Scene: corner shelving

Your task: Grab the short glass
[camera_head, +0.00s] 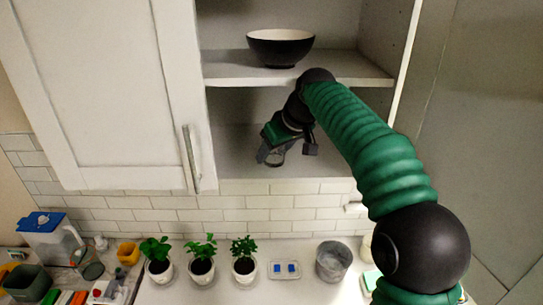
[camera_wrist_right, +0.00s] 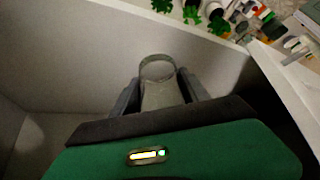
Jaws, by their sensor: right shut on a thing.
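The short glass (camera_wrist_right: 160,92) is clear and shows between the two fingers of my right gripper in the right wrist view. My right gripper (camera_head: 270,157) reaches into the lower shelf of the open wall cabinet and is shut on the glass. In the head view the glass is small and partly hidden by the fingers, so I cannot tell whether it touches the shelf (camera_head: 235,160). My left gripper is not in either view.
A dark bowl (camera_head: 281,48) stands on the upper shelf (camera_head: 225,69), above my right gripper. The cabinet door (camera_head: 110,95) is to the left. Below, potted plants (camera_head: 202,262) and a grey pot (camera_head: 333,261) stand on the counter. The lower shelf around the gripper looks clear.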

